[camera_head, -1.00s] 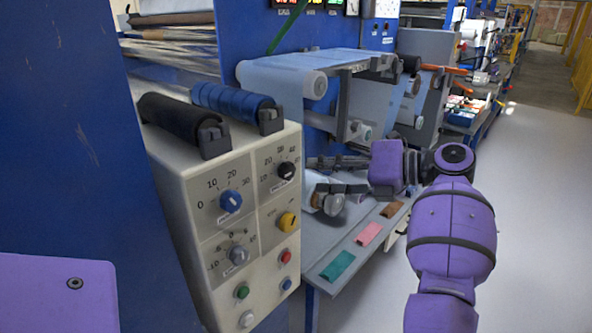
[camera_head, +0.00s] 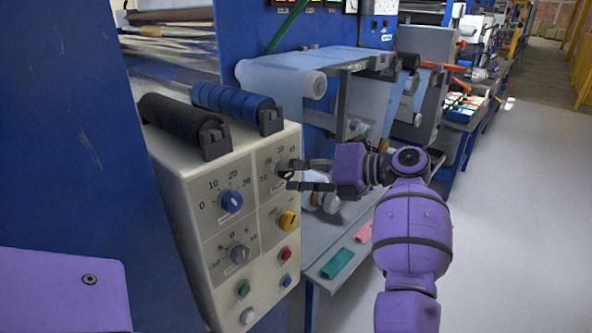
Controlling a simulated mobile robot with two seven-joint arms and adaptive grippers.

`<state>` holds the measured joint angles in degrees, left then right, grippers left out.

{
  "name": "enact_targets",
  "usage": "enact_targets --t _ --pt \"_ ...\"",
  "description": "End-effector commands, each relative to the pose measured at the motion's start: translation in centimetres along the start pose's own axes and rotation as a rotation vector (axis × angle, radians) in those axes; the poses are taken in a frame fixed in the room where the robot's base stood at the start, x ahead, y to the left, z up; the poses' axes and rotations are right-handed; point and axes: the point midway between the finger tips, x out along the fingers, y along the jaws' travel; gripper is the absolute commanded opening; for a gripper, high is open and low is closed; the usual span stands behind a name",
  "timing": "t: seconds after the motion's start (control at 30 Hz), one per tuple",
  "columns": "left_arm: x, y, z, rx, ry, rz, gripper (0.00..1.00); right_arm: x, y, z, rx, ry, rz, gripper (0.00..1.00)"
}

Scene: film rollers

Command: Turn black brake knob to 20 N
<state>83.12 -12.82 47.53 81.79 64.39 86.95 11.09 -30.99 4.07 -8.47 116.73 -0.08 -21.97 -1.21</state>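The black brake knob (camera_head: 284,171) is at the upper right of the beige control panel (camera_head: 214,270), under a printed number scale. Its pointer is too small and covered to read.
A blue knob (camera_head: 231,201), a yellow knob (camera_head: 287,219) and a grey knob (camera_head: 239,254) are close by on the panel, with several push buttons below. A black roller (camera_head: 175,122) and a blue roller (camera_head: 229,99) lie on top. A grey shelf (camera_head: 322,252) is behind the gripper.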

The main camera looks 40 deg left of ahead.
Motion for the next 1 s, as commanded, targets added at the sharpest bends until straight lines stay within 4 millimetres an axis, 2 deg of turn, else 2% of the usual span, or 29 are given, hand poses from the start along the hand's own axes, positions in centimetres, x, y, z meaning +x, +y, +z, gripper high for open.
enact_targets --t 0.1,0.47,1.0 --pt "0.1 0.3 0.0 -0.004 0.003 0.005 0.01 0.2 -0.1 -0.4 -0.001 0.007 -0.001 0.4" --pt "0.1 0.4 0.2 0.062 0.003 0.037 0.01 0.1 -0.1 -0.8 -0.001 0.013 -0.002 0.4" --pt "0.0 0.1 0.5 0.45 0.004 0.199 0.01 -0.8 0.1 -0.4 0.003 0.001 0.002 0.4"
